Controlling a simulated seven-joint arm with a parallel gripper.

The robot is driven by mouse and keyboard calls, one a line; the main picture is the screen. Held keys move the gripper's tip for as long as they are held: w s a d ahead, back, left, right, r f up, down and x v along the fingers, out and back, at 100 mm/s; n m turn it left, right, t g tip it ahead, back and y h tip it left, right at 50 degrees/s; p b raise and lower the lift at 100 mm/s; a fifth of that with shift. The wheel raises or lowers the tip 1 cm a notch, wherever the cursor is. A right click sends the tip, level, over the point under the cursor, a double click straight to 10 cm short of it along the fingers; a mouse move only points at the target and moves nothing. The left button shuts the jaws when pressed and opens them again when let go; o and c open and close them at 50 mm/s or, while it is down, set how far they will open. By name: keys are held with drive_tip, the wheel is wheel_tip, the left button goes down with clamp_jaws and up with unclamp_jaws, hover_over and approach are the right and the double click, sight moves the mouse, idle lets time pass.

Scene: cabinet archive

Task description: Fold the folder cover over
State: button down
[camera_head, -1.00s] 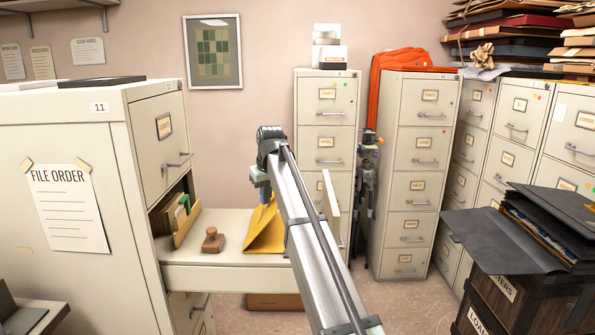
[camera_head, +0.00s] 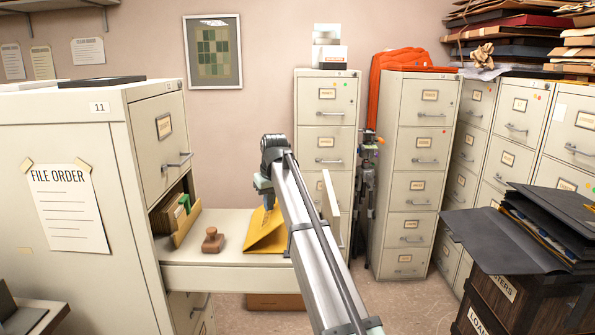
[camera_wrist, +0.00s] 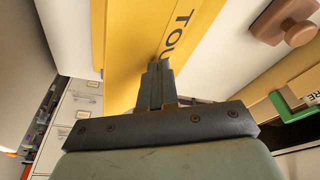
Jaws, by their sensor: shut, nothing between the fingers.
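The yellow folder (camera_head: 262,238) sits on the pulled-out drawer surface, with a raised part sloping up near my gripper. It also fills the upper middle of the wrist view (camera_wrist: 125,40), with dark lettering and a crease beside it. My gripper (camera_head: 268,207) points down at the folder's upper part. In the wrist view its fingers (camera_wrist: 155,66) are together and empty, with the tips at the yellow surface. I cannot tell whether they touch it. My arm hides the folder's right side in the head view.
A wooden stamp (camera_head: 213,240) stands left of the folder. Tabbed files (camera_head: 178,215) fill the drawer's left end by the cabinet (camera_head: 65,130). The drawer's pale front edge (camera_head: 225,278) lies nearer the camera. More filing cabinets (camera_head: 410,170) stand behind and right.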

sight(273, 213)
drive_tip(key=shift+d+f, duration=0.2)
drive_tip(key=shift+f, duration=1.45)
drive_tip(key=shift+d+f, duration=0.2)
drive_tip(key=shift+f, duration=1.45)
drive_tip(key=shift+r, duration=0.1)
drive_tip(key=shift+w+a+v, duration=0.15)
drive_tip(key=shift+w+v, duration=0.05)
drive_tip(key=shift+v, duration=0.9)
drive_tip(key=shift+w+a+v, duration=0.1)
drive_tip(key=shift+w+v, duration=0.15)
drive_tip(key=shift+v, duration=0.8)
drive_tip(key=shift+w+a+v, duration=0.15)
drive_tip(key=shift+w+v, duration=0.05)
drive_tip(key=shift+v, duration=0.9)
drive_tip(key=shift+r, duration=0.25)
